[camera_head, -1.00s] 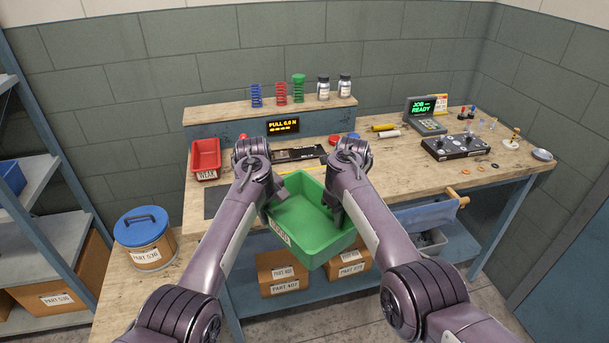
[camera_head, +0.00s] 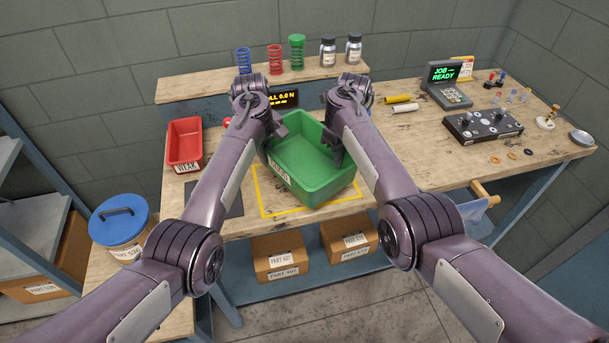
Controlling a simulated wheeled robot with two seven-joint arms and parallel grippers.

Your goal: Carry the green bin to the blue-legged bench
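The green bin (camera_head: 312,180) is upright over the front middle of the blue-legged bench (camera_head: 425,150), above a yellow outline (camera_head: 290,212) on its wooden top. I cannot tell whether its underside touches the top. My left gripper (camera_head: 274,138) is at the bin's left rim and my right gripper (camera_head: 334,150) is at its right rim. Both appear shut on its walls, though the fingertips are partly hidden. The inside of the bin looks empty where it shows.
A red bin (camera_head: 184,141) labelled WEAK stands left of the green bin. Springs (camera_head: 275,60) and jars (camera_head: 328,50) stand on the rear ledge. A control box (camera_head: 483,127) is at right. A blue-lidded tub (camera_head: 119,220) stands at front left. Boxes (camera_head: 279,258) lie below.

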